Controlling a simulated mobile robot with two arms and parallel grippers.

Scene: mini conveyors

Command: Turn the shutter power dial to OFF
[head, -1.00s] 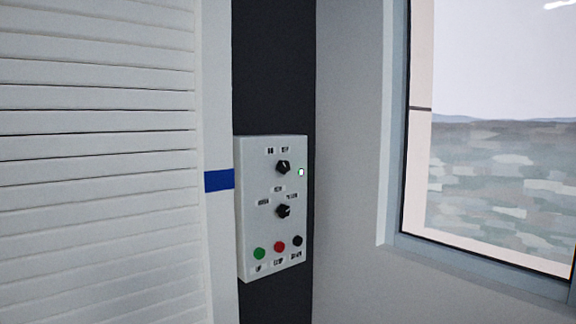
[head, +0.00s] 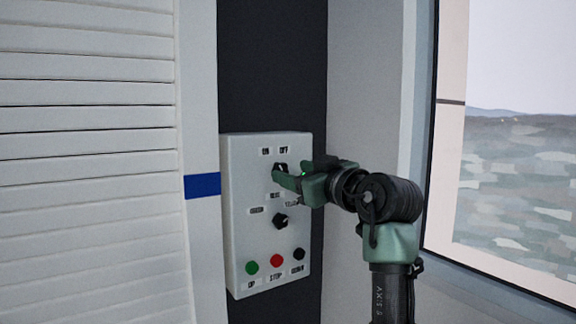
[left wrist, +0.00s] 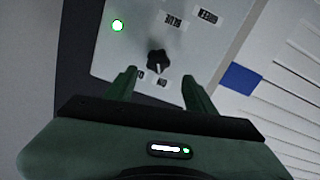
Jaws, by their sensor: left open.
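The upper dial (head: 280,167) is a black knob under the ON and OFF labels on a pale grey control box (head: 239,220). In the left wrist view the dial (left wrist: 158,60) sits just past and between the fingertips. My left gripper (head: 291,174) is at the box face, its fingers around the dial's place and partly covering it in the head view. In the left wrist view my gripper (left wrist: 159,77) is open, with a gap on each side of the knob. I cannot tell which label the pointer faces. My right gripper is not in view.
A lower black dial (head: 281,221) sits beneath. Green (head: 252,267), red (head: 277,261) and black (head: 298,254) buttons line the box bottom. A lit green light (left wrist: 117,26) is beside the upper dial. A slatted white shutter (head: 90,180) stands left and a window (head: 510,150) right.

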